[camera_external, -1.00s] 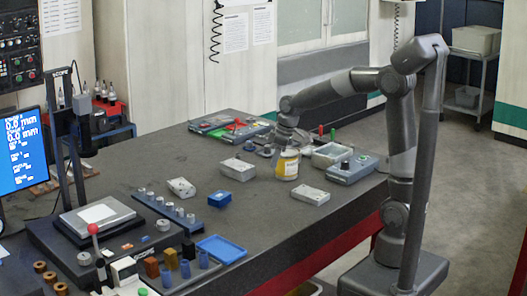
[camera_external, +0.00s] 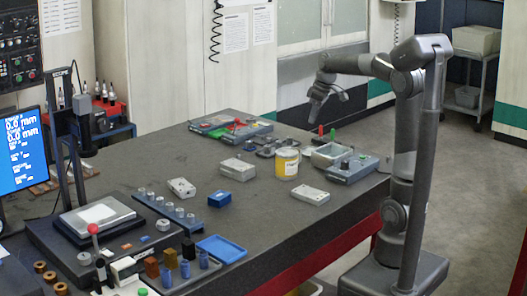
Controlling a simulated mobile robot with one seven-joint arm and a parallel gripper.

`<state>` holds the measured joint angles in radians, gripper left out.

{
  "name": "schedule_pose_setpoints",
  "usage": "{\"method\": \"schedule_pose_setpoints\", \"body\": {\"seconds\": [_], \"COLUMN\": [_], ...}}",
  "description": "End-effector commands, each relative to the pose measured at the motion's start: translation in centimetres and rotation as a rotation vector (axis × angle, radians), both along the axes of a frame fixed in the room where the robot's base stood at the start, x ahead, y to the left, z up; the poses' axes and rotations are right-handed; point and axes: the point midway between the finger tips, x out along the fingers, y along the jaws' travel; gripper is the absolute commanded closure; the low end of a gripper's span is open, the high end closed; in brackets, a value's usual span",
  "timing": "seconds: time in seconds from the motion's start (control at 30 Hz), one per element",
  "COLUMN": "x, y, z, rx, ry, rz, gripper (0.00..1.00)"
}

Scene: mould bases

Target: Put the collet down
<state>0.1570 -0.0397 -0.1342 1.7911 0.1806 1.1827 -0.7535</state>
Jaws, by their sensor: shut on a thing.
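My gripper (camera_external: 314,116) hangs high above the far right part of the dark table (camera_external: 222,267), pointing down and clear of everything on it. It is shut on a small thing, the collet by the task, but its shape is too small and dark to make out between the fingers. Below it are small dark parts near the table's back edge and a yellow and white tin (camera_external: 287,163).
A grey open box (camera_external: 328,155) and a blue-grey case (camera_external: 352,170) stand at the right. Grey blocks (camera_external: 238,168), a blue box (camera_external: 220,199), a blue tray (camera_external: 222,248) and a rack of small cylinders (camera_external: 167,211) stand further left.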

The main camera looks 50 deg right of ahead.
Motion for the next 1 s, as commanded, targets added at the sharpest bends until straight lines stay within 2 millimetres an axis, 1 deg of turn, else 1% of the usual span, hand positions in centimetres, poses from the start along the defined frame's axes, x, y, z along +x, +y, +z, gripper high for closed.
{"method": "schedule_pose_setpoints", "body": {"seconds": [0.03,0.3,0.4,0.5,0.67,0.9,1.0], "x": [0.5,3.8,4.8,5.3,5.6,5.6,5.6], "y": [1.0,6.2,7.7,8.6,9.0,9.0,9.0], "z": [-0.7,-4.5,-5.5,-6.1,-6.8,-10.1,-10.4], "rx": [0.001,0.0,0.0,0.0,0.0,0.001,0.0], "ry": [0.005,0.004,0.003,0.003,0.001,0.005,0.001], "rz": [0.006,0.006,0.004,0.004,0.001,0.002,0.002], "gripper": [1.0,1.0,1.0,1.0,1.0,1.0,1.0]}}
